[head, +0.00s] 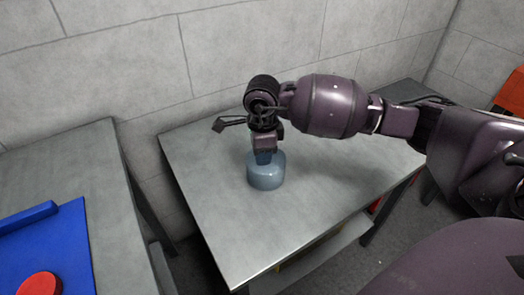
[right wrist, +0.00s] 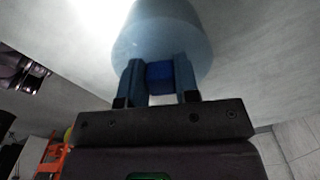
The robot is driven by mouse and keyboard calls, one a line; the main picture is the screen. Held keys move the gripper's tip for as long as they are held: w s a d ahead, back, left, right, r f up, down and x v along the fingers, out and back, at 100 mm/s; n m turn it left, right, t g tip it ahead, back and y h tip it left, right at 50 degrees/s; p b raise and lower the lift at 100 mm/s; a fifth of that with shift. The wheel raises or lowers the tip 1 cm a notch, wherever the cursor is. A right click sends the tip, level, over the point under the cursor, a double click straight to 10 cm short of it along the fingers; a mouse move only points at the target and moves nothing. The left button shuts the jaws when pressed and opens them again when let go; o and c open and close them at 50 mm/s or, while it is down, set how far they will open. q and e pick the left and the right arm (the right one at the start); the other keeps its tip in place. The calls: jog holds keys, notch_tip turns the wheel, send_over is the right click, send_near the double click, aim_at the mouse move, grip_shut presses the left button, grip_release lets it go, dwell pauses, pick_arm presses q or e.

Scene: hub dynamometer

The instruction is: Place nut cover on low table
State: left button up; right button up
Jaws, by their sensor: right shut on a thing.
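The nut cover (head: 266,177) is a pale blue-grey rounded cylinder in the head view. It is upright at the low table's (head: 215,215) top, towards the back middle; I cannot tell whether its base touches the surface. My right gripper (head: 264,156) points down from above and is shut on the cover's top. In the right wrist view the two blue fingers (right wrist: 159,80) clasp a darker blue knob (right wrist: 159,76) on the nut cover (right wrist: 165,32). My left gripper is not in view.
A second grey table (head: 100,190) stands at the left with a blue tray (head: 60,240) and a red round thing (head: 40,284) on it. A gap separates the two tables. A wall runs behind. The low table is bare around the cover.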

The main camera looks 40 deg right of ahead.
jog(key=o, duration=0.9)
jog(key=shift+o, duration=0.2)
jog(key=shift+r, duration=0.35)
notch_tip(320, 180, up, 12)
jog(key=p, duration=0.2)
jog(key=shift+f+p, duration=0.25)
jog(key=shift+p, duration=0.15)
